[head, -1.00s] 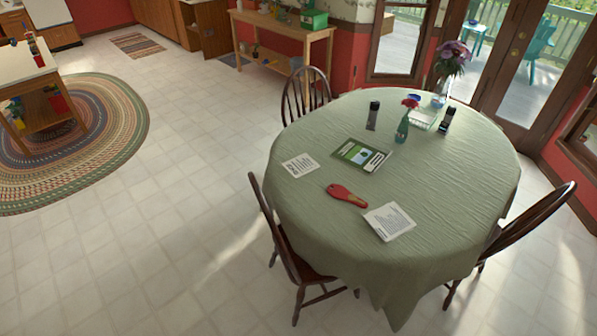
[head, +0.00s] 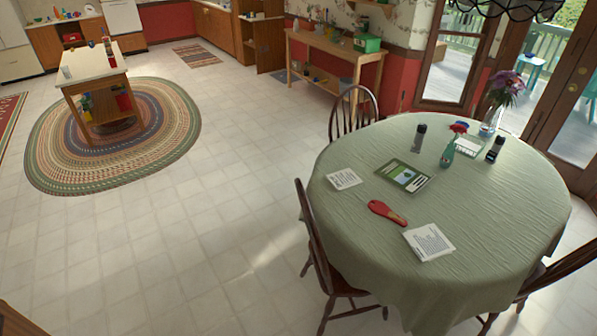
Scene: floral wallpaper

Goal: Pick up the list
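Two white printed sheets lie on the round table with a green cloth (head: 480,240). One paper (head: 344,179) is at the table's left side, and the other paper (head: 429,242) is nearer the front. I cannot tell which of them is the list, as the print is too small to read. A red object with a handle (head: 387,212) lies between the two papers. Neither of my grippers is in view.
Wooden chairs stand around the table, one at its left (head: 318,250) and one behind (head: 352,110). The tiled floor (head: 200,240) at left is clear.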

